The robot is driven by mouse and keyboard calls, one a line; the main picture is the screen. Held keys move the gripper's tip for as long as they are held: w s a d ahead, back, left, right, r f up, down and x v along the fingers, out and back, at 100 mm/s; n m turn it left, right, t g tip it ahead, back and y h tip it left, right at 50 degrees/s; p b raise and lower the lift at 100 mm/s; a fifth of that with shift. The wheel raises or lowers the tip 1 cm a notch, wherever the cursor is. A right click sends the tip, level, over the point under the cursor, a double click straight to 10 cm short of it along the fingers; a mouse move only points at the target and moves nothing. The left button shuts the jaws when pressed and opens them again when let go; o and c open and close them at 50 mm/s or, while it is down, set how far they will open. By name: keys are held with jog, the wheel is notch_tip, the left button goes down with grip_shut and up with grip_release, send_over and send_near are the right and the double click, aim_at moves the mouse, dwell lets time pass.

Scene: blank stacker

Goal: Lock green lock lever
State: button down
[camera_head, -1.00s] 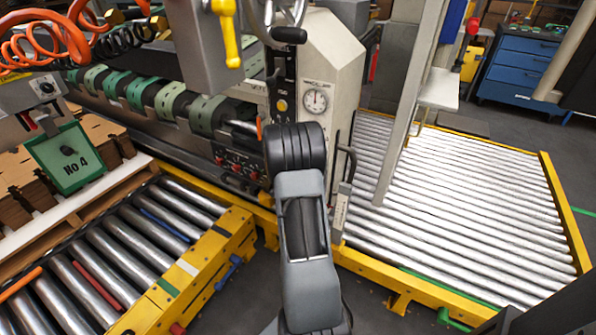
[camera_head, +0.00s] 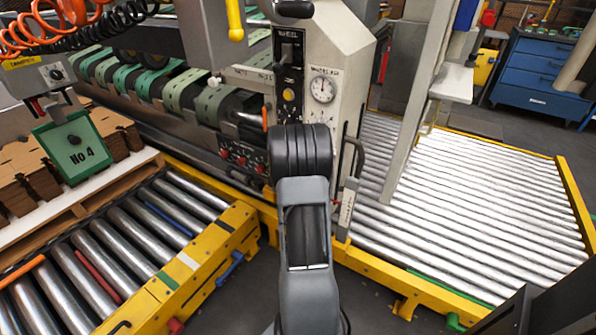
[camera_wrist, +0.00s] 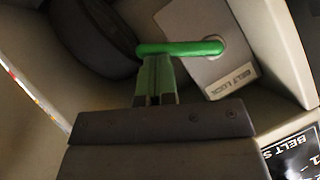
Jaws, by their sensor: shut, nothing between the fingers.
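The green lock lever (camera_wrist: 180,48) shows in the wrist view as a bar lying nearly level across the picture. In the head view my own arm hides the gripper, and I cannot make out the lever there.
The machine housing with a round dial (camera_head: 323,88) stands beyond my arm. A row of red-knobbed controls (camera_head: 240,160) is left of it. Roller conveyors lie at left (camera_head: 120,240) and right (camera_head: 470,205). A dark rounded part (camera_wrist: 95,35) is beside the lever.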

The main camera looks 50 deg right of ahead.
jog(key=shift+w+a+f, duration=0.1)
jog(key=shift+w+f, duration=0.4)
jog(key=shift+f, duration=0.25)
jog(key=shift+w+a+f, duration=0.1)
jog(key=shift+w+f, duration=0.35)
jog(key=shift+f, duration=0.25)
jog(key=shift+w+f, duration=0.5)
jog(key=shift+f, duration=0.25)
jog(key=shift+w+f, duration=0.1)
jog(key=shift+w, duration=0.05)
jog(key=p+v, duration=0.3)
jog(key=v, duration=1.1)
jog(key=shift+w, duration=0.1)
